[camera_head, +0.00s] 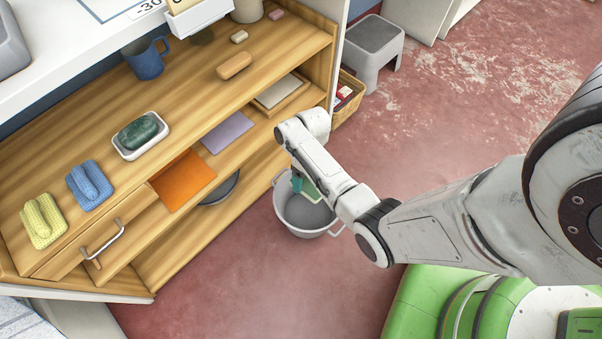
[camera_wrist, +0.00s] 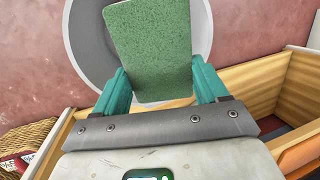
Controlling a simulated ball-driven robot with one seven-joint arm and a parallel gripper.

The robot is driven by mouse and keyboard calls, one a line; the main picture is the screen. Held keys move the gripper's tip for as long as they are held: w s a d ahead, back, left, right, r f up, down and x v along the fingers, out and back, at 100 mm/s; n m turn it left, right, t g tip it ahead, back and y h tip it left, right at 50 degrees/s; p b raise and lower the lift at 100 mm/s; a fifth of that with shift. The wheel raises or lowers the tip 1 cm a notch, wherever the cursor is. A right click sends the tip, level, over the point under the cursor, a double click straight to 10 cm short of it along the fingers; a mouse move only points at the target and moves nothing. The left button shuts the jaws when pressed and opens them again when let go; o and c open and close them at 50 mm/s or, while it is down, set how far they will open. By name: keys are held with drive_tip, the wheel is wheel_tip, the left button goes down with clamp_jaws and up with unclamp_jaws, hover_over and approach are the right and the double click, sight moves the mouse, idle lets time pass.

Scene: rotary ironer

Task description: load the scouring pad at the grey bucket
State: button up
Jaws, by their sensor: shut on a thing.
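The scouring pad (camera_wrist: 150,48) is a flat green rectangle with a pale edge. My gripper (camera_wrist: 162,88) is shut on it, with a teal finger on each side of its lower part in the wrist view. The grey bucket (camera_wrist: 78,42) is behind the pad in the wrist view, and the pad covers much of its opening. In the head view the grey bucket (camera_head: 329,229) stands on the floor beside the shelf. There the pad (camera_head: 312,192) and teal fingers (camera_head: 297,182) show over its mouth, partly hidden by my arm. The height of the pad above the bucket is hard to tell.
The wooden shelf unit (camera_head: 190,95) stands left of the bucket, carrying sponges, a soap dish (camera_head: 141,136), a blue mug (camera_head: 146,58) and cloths. A wicker basket (camera_head: 348,98) and grey stool (camera_head: 373,48) stand beyond. Red floor (camera_head: 225,285) in front is clear.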

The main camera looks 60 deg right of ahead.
wheel_tip(320, 180, down, 6)
drive_tip(key=b, duration=0.6)
drive_tip(key=shift+d, duration=0.15)
drive_tip(key=shift+f+b, duration=4.1)
drive_tip(key=shift+f, duration=1.85)
